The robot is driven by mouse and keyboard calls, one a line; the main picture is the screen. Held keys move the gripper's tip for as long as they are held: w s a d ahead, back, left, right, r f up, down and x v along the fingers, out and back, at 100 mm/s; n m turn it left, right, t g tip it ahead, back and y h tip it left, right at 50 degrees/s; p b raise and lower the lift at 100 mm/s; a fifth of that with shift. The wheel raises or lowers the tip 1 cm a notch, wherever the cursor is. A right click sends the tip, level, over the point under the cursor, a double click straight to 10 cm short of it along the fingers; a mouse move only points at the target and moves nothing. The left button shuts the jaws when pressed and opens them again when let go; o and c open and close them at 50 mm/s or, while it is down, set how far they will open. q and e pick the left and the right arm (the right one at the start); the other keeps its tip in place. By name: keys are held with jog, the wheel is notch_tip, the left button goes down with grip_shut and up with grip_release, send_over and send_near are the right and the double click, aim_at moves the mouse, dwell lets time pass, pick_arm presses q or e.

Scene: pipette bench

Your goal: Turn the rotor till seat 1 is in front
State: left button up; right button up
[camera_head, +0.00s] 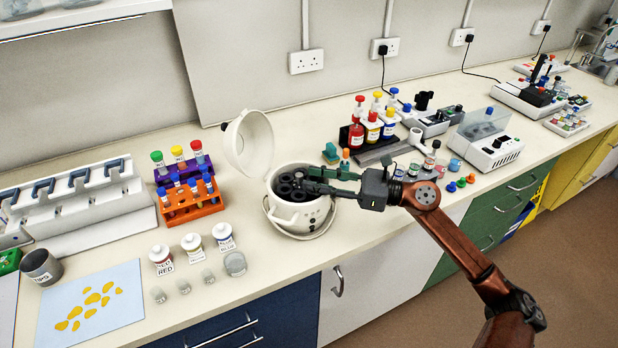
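The centrifuge (293,219) is a small round white pot on the bench, with its lid (250,142) swung up and open at the back left. Inside it the dark rotor (287,187) shows several round seats. Any seat numbers are too small to read. My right gripper (312,183) reaches in from the right, its dark fingers over the right side of the rotor. I cannot tell whether the fingers touch the rotor or how far apart they are. The gripper hides the rotor's right part. My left gripper is not in view.
An orange rack (190,207) and a purple rack with capped tubes stand left of the centrifuge. Red, yellow and blue labelled bottles and a small glass beaker (235,264) are at the front left. More bottles and devices (487,139) fill the bench to the right.

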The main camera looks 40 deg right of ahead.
jog(key=v, duration=1)
jog(key=shift+a, duration=0.1)
